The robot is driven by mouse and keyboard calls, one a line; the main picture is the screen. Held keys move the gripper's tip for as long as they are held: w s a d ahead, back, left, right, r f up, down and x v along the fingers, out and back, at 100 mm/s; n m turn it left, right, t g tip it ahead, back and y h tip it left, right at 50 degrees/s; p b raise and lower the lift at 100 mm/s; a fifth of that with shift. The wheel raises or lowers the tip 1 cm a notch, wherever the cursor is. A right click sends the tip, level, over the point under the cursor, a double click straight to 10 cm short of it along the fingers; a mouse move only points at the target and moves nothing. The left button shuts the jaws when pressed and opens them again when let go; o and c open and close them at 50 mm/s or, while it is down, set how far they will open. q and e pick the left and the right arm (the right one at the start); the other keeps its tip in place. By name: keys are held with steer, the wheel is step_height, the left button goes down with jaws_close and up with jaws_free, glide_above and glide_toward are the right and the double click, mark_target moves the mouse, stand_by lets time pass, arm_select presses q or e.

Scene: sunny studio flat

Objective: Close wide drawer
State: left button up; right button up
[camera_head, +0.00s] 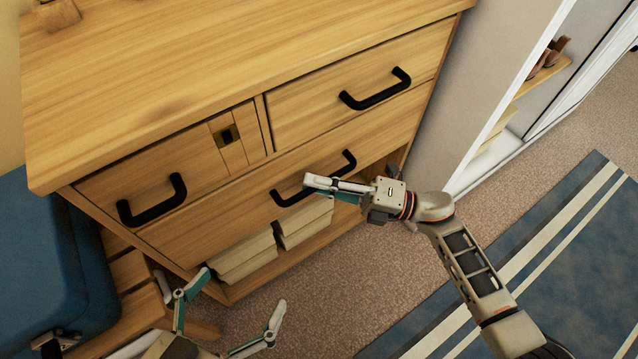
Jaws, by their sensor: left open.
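The wide drawer (225,205) is the long wooden front below the two upper drawers of the dresser. It looks flush or nearly flush with the dresser; I cannot tell whether a small gap remains. Its black bar handle (348,162) is partly hidden by my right gripper (308,182). That gripper lies across the front of the handle, pointing left; I cannot tell whether it touches, or how far its fingers are apart. My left gripper (243,286) is low in front of the dresser's lower left, its fingers wide apart with nothing between them.
The upper left drawer (110,190) and upper right drawer (300,105) look shut. Folded beige items (245,258) sit in the open shelf below. A blue cushioned seat (40,260) stands close at left. Carpet (340,280) is free in front; a blue striped rug (590,270) lies at right.

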steer(key=shift+o, duration=1.1)
steer(key=shift+w+a, duration=0.1)
steer(key=shift+a, duration=0.05)
arm_select(q)
steer(key=shift+s+f, duration=0.15)
steer(key=shift+f, duration=0.1)
arm_select(e)
steer(key=v, duration=1.2)
